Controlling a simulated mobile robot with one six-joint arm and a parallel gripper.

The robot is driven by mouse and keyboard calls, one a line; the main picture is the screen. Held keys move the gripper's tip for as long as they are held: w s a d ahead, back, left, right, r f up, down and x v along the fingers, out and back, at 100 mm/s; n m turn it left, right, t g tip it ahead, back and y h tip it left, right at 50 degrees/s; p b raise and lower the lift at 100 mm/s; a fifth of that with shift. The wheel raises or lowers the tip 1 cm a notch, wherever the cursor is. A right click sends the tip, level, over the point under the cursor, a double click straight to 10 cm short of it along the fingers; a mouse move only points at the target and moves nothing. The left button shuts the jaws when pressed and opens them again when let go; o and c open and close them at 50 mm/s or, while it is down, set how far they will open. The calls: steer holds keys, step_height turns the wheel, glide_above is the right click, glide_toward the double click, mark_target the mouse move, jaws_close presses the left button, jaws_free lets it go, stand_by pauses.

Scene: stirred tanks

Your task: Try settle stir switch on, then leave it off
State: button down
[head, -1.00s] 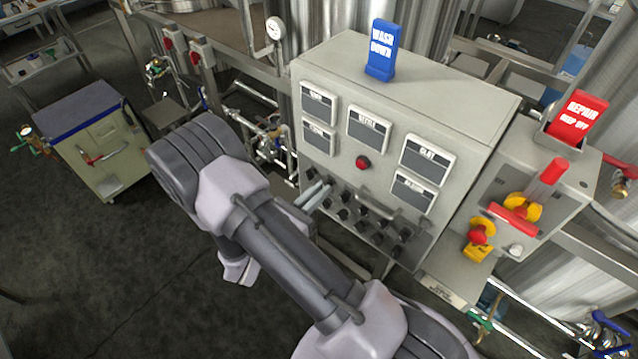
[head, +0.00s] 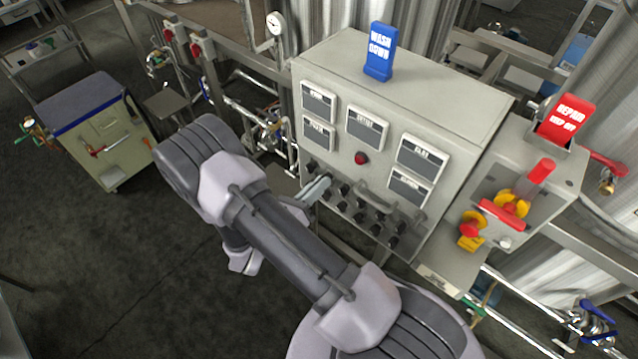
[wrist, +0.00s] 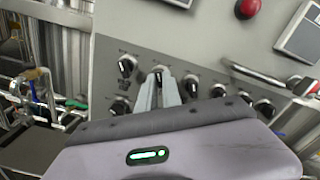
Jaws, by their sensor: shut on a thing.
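The grey control panel (head: 340,155) carries two rows of black rotary switches along its lower front. My gripper (head: 320,184) is at the upper row, near its left end. In the wrist view my gripper (wrist: 160,84) is shut on a black switch knob (wrist: 158,70), the second from the left in the upper row. The fingers hide most of this knob and its setting. The leftmost upper knob (wrist: 126,66) is free, with a white pointer line. The small labels are too blurred to read, so I cannot tell by name which one is the settle stir switch.
A red button (head: 361,158) and several display plates sit above. A blue wash down sign (head: 380,52) stands on top. Red and yellow isolator handles (head: 510,205) are at right.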

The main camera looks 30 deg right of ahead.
steer(key=c, duration=1.5)
jaws_free()
steer(key=shift+a, duration=0.1)
steer(key=p+v, duration=0.1)
steer(key=v, duration=1.6)
steer(key=shift+s+a+p, duration=0.1)
steer(key=shift+p, duration=0.2)
